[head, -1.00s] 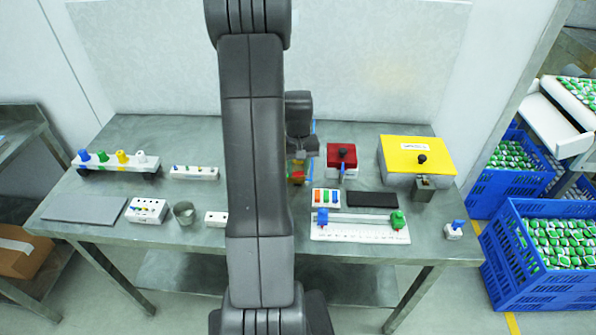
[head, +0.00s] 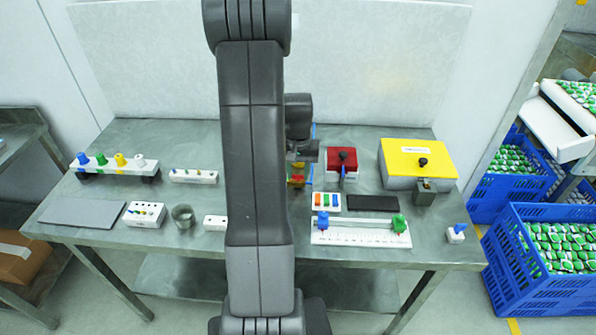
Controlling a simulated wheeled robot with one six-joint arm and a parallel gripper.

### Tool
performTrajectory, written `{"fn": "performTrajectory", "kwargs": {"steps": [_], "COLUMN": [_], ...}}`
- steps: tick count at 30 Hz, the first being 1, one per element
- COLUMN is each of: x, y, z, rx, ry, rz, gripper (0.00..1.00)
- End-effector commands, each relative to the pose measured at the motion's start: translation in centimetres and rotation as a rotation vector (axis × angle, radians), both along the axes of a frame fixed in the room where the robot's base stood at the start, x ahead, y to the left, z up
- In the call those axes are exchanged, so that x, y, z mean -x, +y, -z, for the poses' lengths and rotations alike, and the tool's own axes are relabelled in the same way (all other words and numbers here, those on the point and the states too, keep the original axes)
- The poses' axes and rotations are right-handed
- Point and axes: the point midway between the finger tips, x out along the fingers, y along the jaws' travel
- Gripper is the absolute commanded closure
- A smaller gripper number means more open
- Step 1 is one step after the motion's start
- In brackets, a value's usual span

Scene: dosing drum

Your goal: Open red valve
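A small red part (head: 297,179), which may be the red valve, shows just below my gripper (head: 301,163). It sits at a clear, blue-edged container that is mostly hidden behind my arm. A little yellow shows beside the red part. My gripper points down over it, close to it in the picture; I cannot tell if they touch. The fingers are too small and too covered to tell whether they are open or shut.
A red box (head: 342,162) with a black knob and a yellow-lidded box (head: 400,160) stand to the right. A white rack with coloured knobs (head: 118,166) stands at the left. A metal cup (head: 183,216) and a white ruled board (head: 340,238) are near the front edge.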

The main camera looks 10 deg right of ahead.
Motion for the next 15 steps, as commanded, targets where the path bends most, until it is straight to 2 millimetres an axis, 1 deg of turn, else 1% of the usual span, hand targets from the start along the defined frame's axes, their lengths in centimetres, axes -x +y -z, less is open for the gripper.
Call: {"fn": "performTrajectory", "kwargs": {"steps": [1, 3, 11, 15], "x": [-0.08, -0.07, -0.03, -0.09], "y": [-0.02, -0.02, -0.01, -0.02], "z": [-0.1, -0.09, -0.05, -0.69], "rx": [0.001, 0.001, 0.0, 0.001], "ry": [-0.003, -0.002, -0.001, -0.003], "rz": [0.001, 0.001, 0.0, 0.0], "gripper": [0.59, 0.46, 0.45, 0.45]}}
